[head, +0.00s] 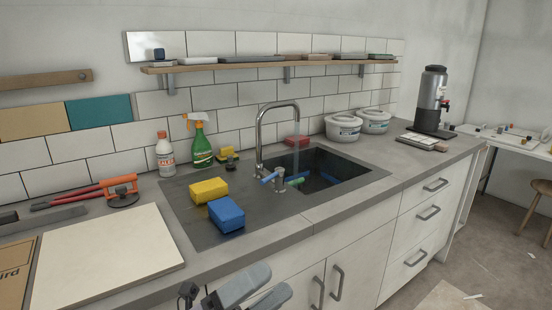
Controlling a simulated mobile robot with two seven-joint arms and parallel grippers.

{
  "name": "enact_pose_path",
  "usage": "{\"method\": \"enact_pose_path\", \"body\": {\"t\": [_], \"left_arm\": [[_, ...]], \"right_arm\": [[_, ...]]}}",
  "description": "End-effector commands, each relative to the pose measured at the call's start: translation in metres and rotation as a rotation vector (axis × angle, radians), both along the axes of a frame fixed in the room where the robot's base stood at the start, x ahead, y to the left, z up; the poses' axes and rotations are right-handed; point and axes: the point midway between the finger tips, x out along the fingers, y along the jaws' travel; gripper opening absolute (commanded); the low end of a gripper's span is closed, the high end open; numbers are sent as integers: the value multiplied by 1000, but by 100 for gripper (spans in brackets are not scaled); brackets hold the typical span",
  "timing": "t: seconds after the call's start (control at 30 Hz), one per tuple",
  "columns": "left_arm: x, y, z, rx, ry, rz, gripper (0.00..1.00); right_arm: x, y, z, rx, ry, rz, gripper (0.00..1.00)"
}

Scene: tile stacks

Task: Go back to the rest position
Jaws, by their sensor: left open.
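My left gripper (276,281) shows at the bottom edge of the head view, in front of the counter's front edge and the white cabinet doors. Its two grey fingers are apart, with nothing seen between them. The rest of it is cut off by the picture's lower edge. My right gripper is not in view. A blue sponge (226,215) and a yellow sponge (208,191) lie on the dark drainer beside the sink, beyond the gripper and apart from it.
The grey counter (330,211) holds a sink (340,163) with a tall faucet (260,135), spray bottle (201,142), white bottle (165,155) and white tubs (343,128). A large pale tile (108,255) lies at left. Floor at right looks mostly clear.

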Motion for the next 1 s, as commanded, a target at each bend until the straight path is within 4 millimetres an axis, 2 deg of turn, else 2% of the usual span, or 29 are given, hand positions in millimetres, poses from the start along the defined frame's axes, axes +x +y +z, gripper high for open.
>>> {"method": "enact_pose_path", "body": {"t": [0.03,0.13,0.27,0.37,0.5,0.6,0.7,0.8,1.0], "left_arm": [[5,14,-16,-72,155,46,100],[15,44,-52,-214,448,134,100],[12,85,-112,-406,826,254,100],[-4,116,-166,-558,1109,353,100],[-48,152,-236,-768,1468,495,100],[-83,169,-274,-894,1662,583,100],[-111,180,-297,-984,1793,648,100],[-128,185,-309,-1034,1862,684,100],[-133,186,-313,-1052,1886,697,100]], "right_arm": [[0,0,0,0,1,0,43],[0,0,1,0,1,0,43],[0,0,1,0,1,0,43],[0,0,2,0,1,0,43],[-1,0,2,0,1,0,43],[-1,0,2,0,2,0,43],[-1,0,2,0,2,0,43],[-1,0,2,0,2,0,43],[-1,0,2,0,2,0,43]]}}
